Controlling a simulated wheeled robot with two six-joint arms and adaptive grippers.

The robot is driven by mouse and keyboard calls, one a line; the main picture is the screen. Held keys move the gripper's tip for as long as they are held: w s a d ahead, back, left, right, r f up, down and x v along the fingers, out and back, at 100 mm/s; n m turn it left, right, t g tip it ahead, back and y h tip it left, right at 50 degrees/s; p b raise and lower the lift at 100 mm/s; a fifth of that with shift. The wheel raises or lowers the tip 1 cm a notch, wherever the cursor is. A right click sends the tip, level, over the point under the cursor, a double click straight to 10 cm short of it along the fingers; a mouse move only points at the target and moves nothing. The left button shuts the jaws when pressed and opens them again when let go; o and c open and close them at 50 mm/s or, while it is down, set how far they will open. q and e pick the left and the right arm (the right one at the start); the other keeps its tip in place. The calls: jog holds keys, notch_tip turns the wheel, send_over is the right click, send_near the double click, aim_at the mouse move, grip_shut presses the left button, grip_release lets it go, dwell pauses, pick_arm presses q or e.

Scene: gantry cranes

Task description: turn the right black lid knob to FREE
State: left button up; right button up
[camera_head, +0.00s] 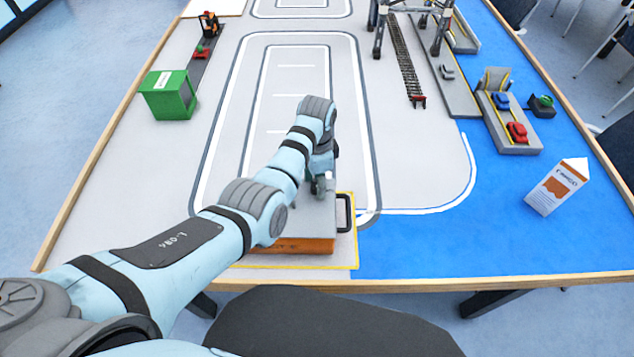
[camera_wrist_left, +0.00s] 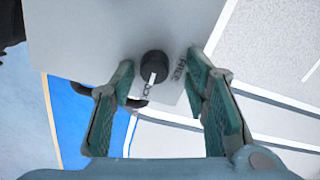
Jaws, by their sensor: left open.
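The black lid knob (camera_wrist_left: 153,66) sits on the pale grey lid (camera_wrist_left: 85,35) in the left wrist view. Its white mark points down toward lettering that seems to read LOCK; the word FREE is printed to its right. My left gripper (camera_wrist_left: 160,72) is open, with one green-padded finger on each side of the knob and gaps between. In the head view my left gripper (camera_head: 319,184) is over the lid of the orange-sided box (camera_head: 300,246), and the arm hides the knob and much of the lid. My right gripper is not in view.
A black handle (camera_head: 345,212) stands at the box's right side. A green container (camera_head: 169,95) is at the left, a white carton (camera_head: 557,186) at the right. Gantry crane legs (camera_head: 378,35) stand at the back.

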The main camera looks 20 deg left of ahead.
pick_arm(q)
jog(key=shift+s+r, duration=0.25)
jog(key=shift+s, duration=0.1)
jog(key=shift+c, duration=1.3)
jog(key=shift+s, duration=0.1)
jog(key=c, duration=0.3)
grip_shut()
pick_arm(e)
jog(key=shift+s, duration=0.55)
